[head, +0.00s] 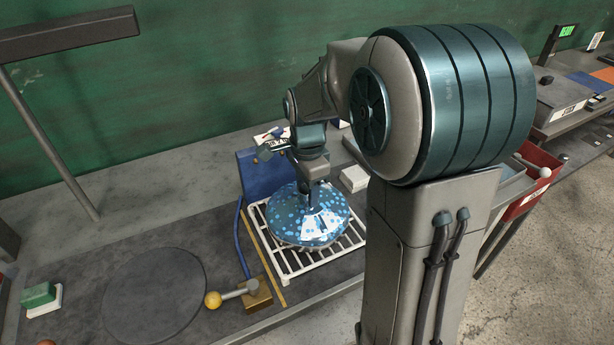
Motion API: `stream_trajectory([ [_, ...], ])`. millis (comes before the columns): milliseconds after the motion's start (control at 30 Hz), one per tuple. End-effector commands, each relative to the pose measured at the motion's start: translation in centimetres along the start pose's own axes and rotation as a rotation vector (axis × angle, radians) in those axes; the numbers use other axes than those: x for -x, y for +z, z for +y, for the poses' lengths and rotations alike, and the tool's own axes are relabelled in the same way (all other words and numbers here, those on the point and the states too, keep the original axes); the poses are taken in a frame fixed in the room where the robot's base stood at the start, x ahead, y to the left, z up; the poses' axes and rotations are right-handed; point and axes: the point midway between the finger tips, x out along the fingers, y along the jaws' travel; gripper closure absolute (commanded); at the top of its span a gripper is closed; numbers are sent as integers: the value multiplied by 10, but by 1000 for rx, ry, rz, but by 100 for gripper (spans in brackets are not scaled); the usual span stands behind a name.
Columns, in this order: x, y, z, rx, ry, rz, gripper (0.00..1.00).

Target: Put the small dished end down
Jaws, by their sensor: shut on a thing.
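The small dished end (283,214) is a round, shallow dome, blue with light spots and a white patch. It is over the white slatted rack (290,271), and I cannot tell whether it touches the slats. My gripper (310,197) points down at the middle of the dished end and is shut on it. The fingertips and the exact grip are small and partly hidden. The dished end hides the middle of the rack.
A blue upright box (262,176) stands behind the rack. A brass block (257,294) with a yellow-knobbed lever (213,300) is at its front left. A dark round disc (155,295) lies farther left. A red bin (540,168) is farther right.

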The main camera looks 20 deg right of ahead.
Motion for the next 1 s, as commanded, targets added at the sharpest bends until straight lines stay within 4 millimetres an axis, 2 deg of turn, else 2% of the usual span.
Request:
stream_trajectory([
  [133,-8,0,-1,0,-4,1,100],
  [533,-12,0,-1,0,-5,1,100],
  [567,-14,0,0,0,-1,0,50],
  [600,-13,0,0,0,-1,0,39],
  [633,-13,0,0,0,-1,0,34],
  [1000,-7,0,0,0,-1,0,34],
])
